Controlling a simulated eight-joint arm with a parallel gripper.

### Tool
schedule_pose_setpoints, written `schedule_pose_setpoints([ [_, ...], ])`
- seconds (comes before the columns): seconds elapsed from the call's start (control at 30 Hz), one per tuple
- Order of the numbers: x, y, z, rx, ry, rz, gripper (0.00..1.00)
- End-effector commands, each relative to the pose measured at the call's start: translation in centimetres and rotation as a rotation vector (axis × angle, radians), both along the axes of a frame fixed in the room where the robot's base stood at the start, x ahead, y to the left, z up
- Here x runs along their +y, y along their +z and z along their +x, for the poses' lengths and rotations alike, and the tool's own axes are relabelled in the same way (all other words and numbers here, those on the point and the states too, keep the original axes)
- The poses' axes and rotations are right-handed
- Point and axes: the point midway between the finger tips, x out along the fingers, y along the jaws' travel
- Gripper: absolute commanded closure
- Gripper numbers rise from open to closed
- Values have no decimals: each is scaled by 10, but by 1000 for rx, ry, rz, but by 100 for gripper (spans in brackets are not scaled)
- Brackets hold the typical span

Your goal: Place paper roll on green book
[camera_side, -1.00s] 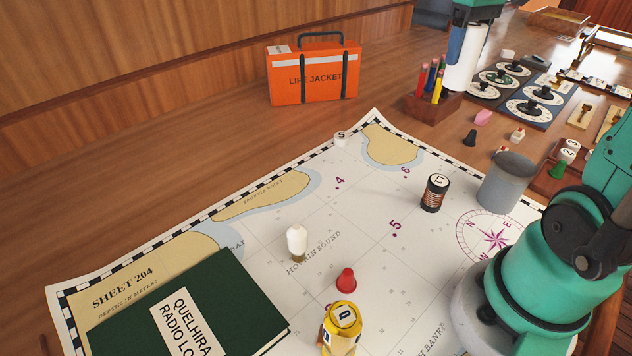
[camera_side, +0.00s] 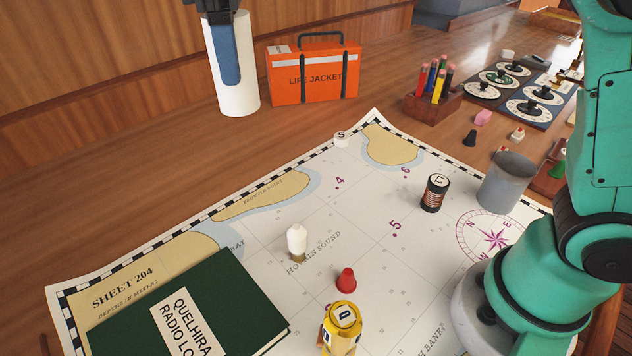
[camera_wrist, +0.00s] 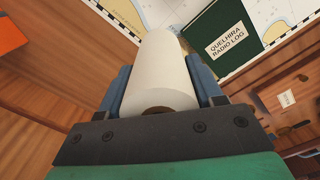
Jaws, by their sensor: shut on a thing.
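The white paper roll (camera_side: 238,88) is upright in my gripper (camera_side: 226,55), held in the air left of the orange box. In the wrist view the paper roll (camera_wrist: 160,75) fills the space between the two blue fingers of my gripper (camera_wrist: 163,90), with its near end showing a brown core. The dark green book (camera_side: 235,310), labelled as a radio log, lies flat on the chart at the lower left, apart from the roll. The green book also shows in the wrist view (camera_wrist: 257,22), beyond the roll and to the right; its top surface is bare.
An orange life jacket box (camera_side: 300,88) stands just right of the roll. A pencil block (camera_side: 432,106) stands behind.

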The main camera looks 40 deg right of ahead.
Motion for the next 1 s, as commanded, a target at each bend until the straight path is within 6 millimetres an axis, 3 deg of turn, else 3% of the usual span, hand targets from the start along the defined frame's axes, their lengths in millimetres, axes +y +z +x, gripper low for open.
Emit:
schedule_pose_setpoints([
  [0.03, 30, 1, -10, 0, 92, 0, 100],
  [0.1, 63, 2, -25, 0, 196, 0, 100],
  [0.2, 99, 3, -46, 0, 318, 0, 100],
  [0.33, 129, 4, -68, 0, 421, 0, 100],
  [0.57, 144, -6, -80, 0, 476, 0, 100],
  [1.0, 142, -99, -79, 0, 473, 0, 100],
])
